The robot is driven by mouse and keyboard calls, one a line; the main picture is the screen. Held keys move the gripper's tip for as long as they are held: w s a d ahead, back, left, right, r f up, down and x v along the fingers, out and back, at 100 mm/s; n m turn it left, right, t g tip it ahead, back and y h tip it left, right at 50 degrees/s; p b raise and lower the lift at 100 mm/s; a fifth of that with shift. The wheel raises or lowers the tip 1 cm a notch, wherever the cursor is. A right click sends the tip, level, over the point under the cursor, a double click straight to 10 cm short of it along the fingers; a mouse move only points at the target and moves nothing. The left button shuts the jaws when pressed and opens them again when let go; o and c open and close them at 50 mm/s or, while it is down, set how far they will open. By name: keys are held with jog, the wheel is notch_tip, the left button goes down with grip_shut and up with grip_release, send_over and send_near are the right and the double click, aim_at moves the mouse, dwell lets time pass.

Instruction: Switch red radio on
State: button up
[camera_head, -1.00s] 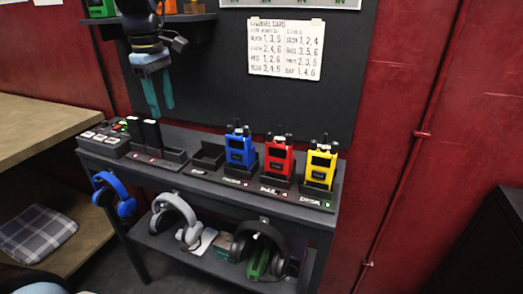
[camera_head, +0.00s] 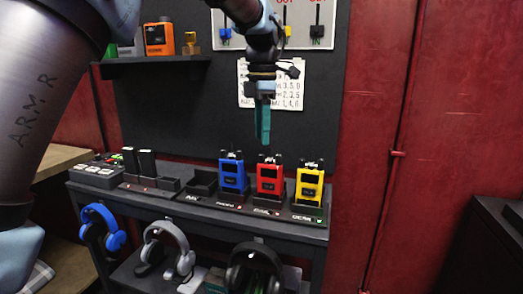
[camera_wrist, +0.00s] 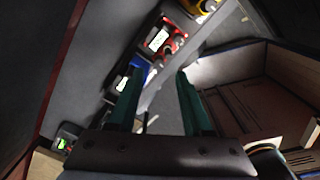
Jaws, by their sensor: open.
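The red radio (camera_head: 268,181) stands upright in a dark charging cradle on the table, between the blue radio (camera_head: 233,177) and the yellow radio (camera_head: 309,184). Its knobs show on top, but their setting is too small to read. In the wrist view the red radio (camera_wrist: 168,38) lies beyond my fingers, toward the top. My gripper (camera_head: 264,140) points down above the red radio, apart from it, with nothing in it. In the wrist view my gripper (camera_wrist: 158,95) has its two teal fingers spread apart.
An empty cradle (camera_head: 201,184) and a button box (camera_head: 99,173) stand left of the radios. Headphones (camera_head: 168,250) hang at the table's front. A channel card (camera_head: 288,97), partly covered by my arm, is on the dark wall behind. A shelf (camera_head: 150,67) is at upper left.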

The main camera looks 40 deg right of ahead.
aim_at(262, 155)
jog(key=shift+w+f, duration=0.1)
jog(key=shift+f, duration=2.45)
grip_shut()
